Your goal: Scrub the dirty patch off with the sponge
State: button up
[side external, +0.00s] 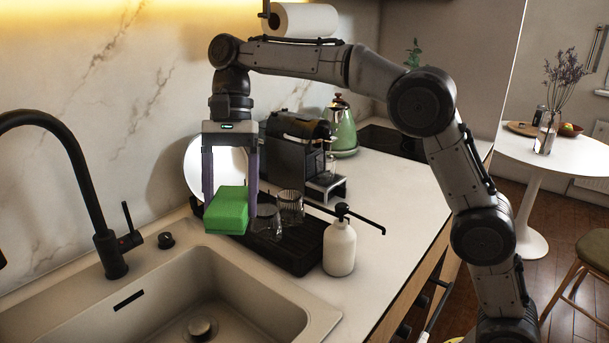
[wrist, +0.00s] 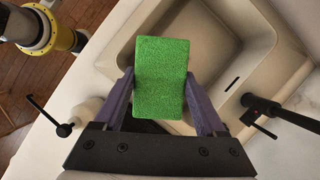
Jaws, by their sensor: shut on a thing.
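A green sponge (side external: 228,210) is held between the two fingers of my gripper (side external: 229,200), up in the air. In the side view it appears over the back edge of the sink and the left end of the dark drying tray. In the wrist view the sponge (wrist: 160,77) sits between the purple fingers of my gripper (wrist: 160,90), with the sink behind it. I cannot make out a dirty patch in either view.
The beige sink (side external: 225,280) is at the front left, with a black faucet (side external: 90,190). A drying tray (side external: 300,252) holds two glasses and a white plate (side external: 197,160). A white soap dispenser (side external: 340,246) stands beside it. The counter (side external: 400,200) to the right is mostly clear.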

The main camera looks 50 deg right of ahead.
jog(key=w+a+f+n, duration=0.1)
jog(key=a+f, duration=0.1)
jog(key=a, duration=0.5)
jog(key=a+f+n, duration=0.1)
jog(key=a+f, duration=0.1)
jog(key=a, duration=0.5)
jog(key=shift+g, duration=0.3)
jog(key=shift+d+f, duration=0.2)
jog(key=shift+f, duration=8.1)
jog(key=shift+d+f, duration=0.15)
jog(key=shift+f, duration=8.15)
jog(key=shift+d+f, duration=0.1)
jog(key=shift+f, duration=0.75)
jog(key=shift+d+f, duration=0.1)
jog(key=shift+d, duration=5.25)
jog(key=shift+w+d, duration=0.1)
jog(key=shift+w, duration=1)
jog(key=shift+a, duration=5.7)
jog(key=shift+w+d, duration=0.1)
jog(key=shift+w, duration=0.7)
jog(key=shift+w+d, duration=0.35)
jog(key=shift+d, duration=5.05)
jog(key=shift+d+r, duration=0.2)
notch_tip(320, 180, up, 8)
